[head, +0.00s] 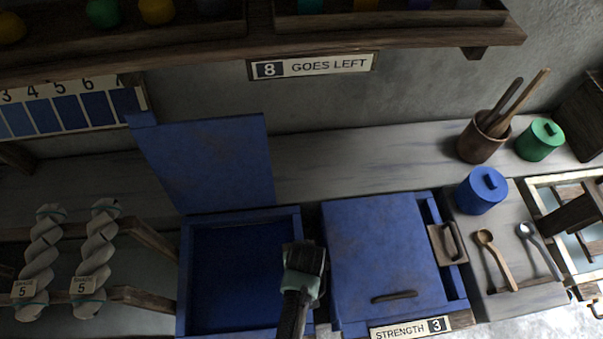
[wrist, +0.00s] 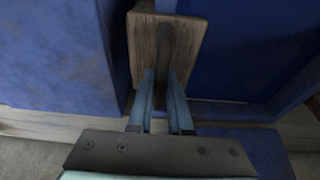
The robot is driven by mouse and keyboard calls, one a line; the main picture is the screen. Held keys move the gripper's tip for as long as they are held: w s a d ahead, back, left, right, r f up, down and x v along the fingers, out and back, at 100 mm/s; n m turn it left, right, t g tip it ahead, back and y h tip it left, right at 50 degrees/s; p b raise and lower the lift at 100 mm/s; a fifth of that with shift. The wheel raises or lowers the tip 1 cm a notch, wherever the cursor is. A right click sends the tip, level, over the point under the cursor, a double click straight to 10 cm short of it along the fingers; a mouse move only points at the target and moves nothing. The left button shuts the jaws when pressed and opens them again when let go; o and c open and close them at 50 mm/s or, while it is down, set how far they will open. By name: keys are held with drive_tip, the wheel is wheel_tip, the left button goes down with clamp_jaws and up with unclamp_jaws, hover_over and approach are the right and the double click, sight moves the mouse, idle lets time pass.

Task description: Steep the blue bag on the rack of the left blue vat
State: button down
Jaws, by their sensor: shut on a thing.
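The left blue vat (head: 184,270) stands open, its blue lid (head: 205,160) raised at the back. Its inside is dark blue. My gripper (head: 303,262) is over the vat's right edge, where the rack would be; the arm hides much of that edge. In the wrist view my gripper (wrist: 163,85) has its fingers close together at a brown wooden block (wrist: 143,45) with a dark upright grip. The block is beside the dark blue basin. I cannot tell whether it is lifted. I see no blue bag that I can make out.
The right blue vat's lid (head: 375,245) is shut; a wooden block with a handle (head: 449,243) sits on its right-hand strip. A blue canister (head: 482,192), spoons (head: 492,262) and a tool cup (head: 480,145) stand right. Twisted skeins (head: 42,255) hang left. A sign (head: 312,66) reads "8 goes left".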

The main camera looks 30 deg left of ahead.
drive_tip(key=shift+s+d+f, duration=0.2)
drive_tip(key=shift+d, duration=0.05)
wheel_tip(320, 180, up, 18)
drive_tip(key=p, duration=1.8)
drive_tip(key=shift+w+a+r, duration=0.15)
drive_tip(key=shift+w+r, duration=0.1)
drive_tip(key=shift+w, duration=0.05)
unclamp_jaws()
drive_tip(key=shift+s, duration=0.1)
wheel_tip(320, 180, up, 7)
drive_tip(key=p, duration=0.3)
